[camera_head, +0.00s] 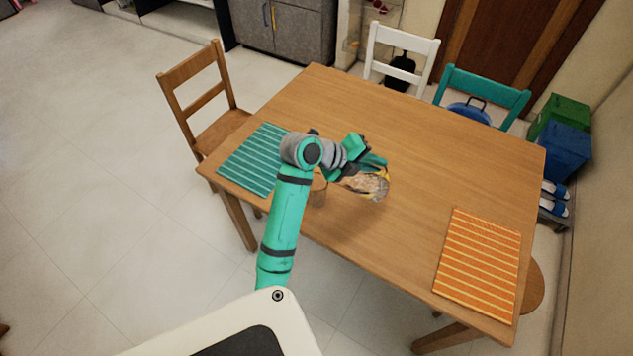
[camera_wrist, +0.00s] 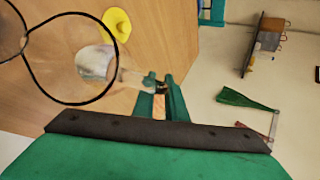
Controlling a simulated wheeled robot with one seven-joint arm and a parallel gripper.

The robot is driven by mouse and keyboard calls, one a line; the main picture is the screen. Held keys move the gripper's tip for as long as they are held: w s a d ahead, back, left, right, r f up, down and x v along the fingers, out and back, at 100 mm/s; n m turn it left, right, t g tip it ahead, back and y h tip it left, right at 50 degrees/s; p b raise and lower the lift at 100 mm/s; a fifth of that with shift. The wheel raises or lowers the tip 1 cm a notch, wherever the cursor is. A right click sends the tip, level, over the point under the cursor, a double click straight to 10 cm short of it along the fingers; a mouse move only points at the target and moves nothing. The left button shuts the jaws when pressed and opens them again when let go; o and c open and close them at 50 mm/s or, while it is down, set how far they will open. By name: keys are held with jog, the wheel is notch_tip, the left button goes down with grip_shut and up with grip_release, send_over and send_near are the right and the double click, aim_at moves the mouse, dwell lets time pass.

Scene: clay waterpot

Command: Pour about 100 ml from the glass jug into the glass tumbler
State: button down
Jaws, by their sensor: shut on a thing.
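The glass jug (camera_head: 365,186) is clear and held over the table, in front of my gripper (camera_head: 372,162). In the wrist view, the jug (camera_wrist: 62,85) shows a large dark round rim at the left, and my gripper (camera_wrist: 161,88) is shut on its handle side. The jug looks tilted in the head view; its water level is not clear. A second dark curved rim (camera_wrist: 24,38) is cut off at the wrist view's left edge; I cannot tell if it is the tumbler.
A yellow thing (camera_wrist: 117,23) lies on the wooden table (camera_head: 430,150) close by the jug. A teal striped mat (camera_head: 250,160) lies at left, an orange striped mat (camera_head: 478,262) at right. Chairs stand around the table. Much of the tabletop is clear.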

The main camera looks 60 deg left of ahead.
jog(key=shift+s+a+r+n+t+h, duration=0.2)
jog(key=shift+s+r+t, duration=0.2)
jog(key=shift+r, duration=0.2)
jog(key=shift+s+a+r+n+t+h, duration=0.1)
jog(key=shift+s+a+r+t, duration=0.15)
jog(key=shift+r+t, duration=0.3)
jog(key=shift+s+a+r+t, duration=0.15)
jog(key=shift+s+r+t, duration=0.2)
jog(key=shift+r, duration=0.15)
jog(key=shift+s+a+r+t+h+p, duration=0.3)
jog(key=shift+s+a+r+t, duration=0.1)
jog(key=shift+s, duration=0.2)
jog(key=shift+s+n, duration=0.15)
jog(key=shift+n, duration=0.15)
jog(key=shift+s+a+r+t+p, duration=0.35)
jog(key=shift+s+r+t+p, duration=0.1)
jog(key=shift+p, duration=0.3)
dwell(0.8)
jog(key=w+d+f+g, duration=0.1)
jog(key=w, duration=0.1)
jog(key=w+d+f+g, duration=0.1)
jog(key=w+f+g, duration=0.1)
jog(key=shift+d+f+m+y, duration=0.15)
jog(key=shift+d+m+y, duration=0.05)
jog(key=shift+m+y, duration=0.2)
jog(key=shift+w+d+f+g, duration=0.15)
jog(key=shift+w+f+g, duration=0.05)
jog(key=shift+f+g, duration=0.3)
jog(key=shift+f, duration=0.1)
dwell(1.2)
